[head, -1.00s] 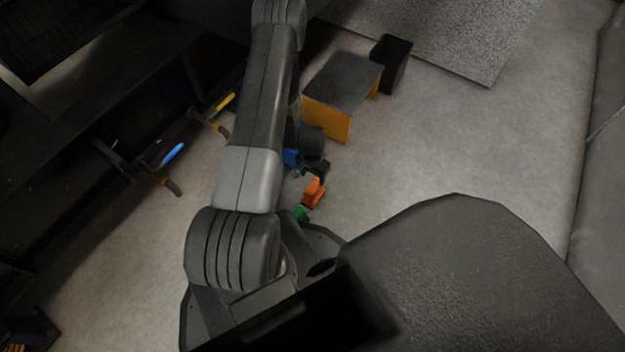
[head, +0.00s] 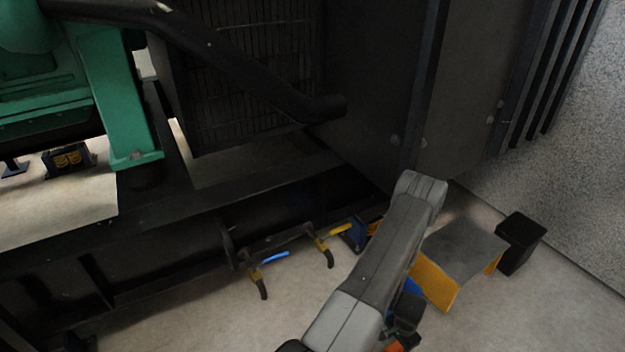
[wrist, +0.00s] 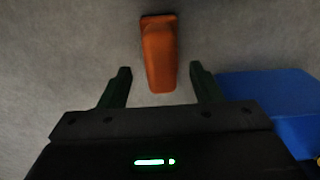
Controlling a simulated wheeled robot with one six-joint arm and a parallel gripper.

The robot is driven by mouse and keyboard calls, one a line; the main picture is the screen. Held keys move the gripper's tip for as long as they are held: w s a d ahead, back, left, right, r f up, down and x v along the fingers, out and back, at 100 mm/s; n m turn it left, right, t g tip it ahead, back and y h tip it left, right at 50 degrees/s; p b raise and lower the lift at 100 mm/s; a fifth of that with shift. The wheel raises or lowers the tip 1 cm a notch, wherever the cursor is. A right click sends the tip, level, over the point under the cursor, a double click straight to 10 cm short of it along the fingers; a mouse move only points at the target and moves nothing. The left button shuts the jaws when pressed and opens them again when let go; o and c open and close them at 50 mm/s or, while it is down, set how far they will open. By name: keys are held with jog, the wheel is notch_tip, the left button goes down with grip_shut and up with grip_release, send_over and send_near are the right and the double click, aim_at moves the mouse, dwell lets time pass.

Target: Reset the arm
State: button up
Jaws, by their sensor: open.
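My arm (head: 375,265) reaches from the bottom edge up and right in the head view, then bends back down. In the wrist view my gripper (wrist: 158,78) is open, its two dark green fingers apart. An orange object (wrist: 158,48) shows between and beyond the fingertips, over a grey floor; I cannot tell that either finger touches it. A blue object (wrist: 268,92) lies to the right of the fingers. In the head view the fingers are not clear; only bits of blue and orange (head: 396,346) show near the bottom edge beside my arm.
A yellow-sided box with a grey top (head: 465,250) and a black bin (head: 520,243) stand right of my arm. Green machinery (head: 110,85) is upper left.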

aim_at(396, 347)
notch_tip(396, 347, down, 6)
jog(key=shift+f+b, duration=0.15)
jog(key=shift+b, duration=0.85)
jog(key=shift+r+p, duration=0.85)
jog(key=shift+r, duration=1.2)
jog(key=shift+f, duration=0.1)
jog(key=shift+r+p, duration=1.5)
jog(key=shift+r, duration=2.65)
notch_tip(396, 347, down, 12)
jog(key=b, duration=0.5)
jog(key=shift+f, duration=0.25)
notch_tip(396, 347, up, 12)
jog(key=p, duration=0.5)
jog(key=shift+w, duration=0.15)
jog(key=w+a+r+n+p, duration=0.3)
jog(key=a+r+p, duration=0.5)
jog(key=r, duration=0.4)
jog(key=w+a+r+n+p, duration=0.4)
jog(key=a+r+p, duration=0.5)
jog(key=r, duration=0.3)
jog(key=w+a+r+n+p, duration=0.4)
jog(key=a+r+p, duration=0.4)
jog(key=r, duration=0.5)
jog(key=shift+w+a+p, duration=0.2)
jog(key=shift+w+p, duration=0.65)
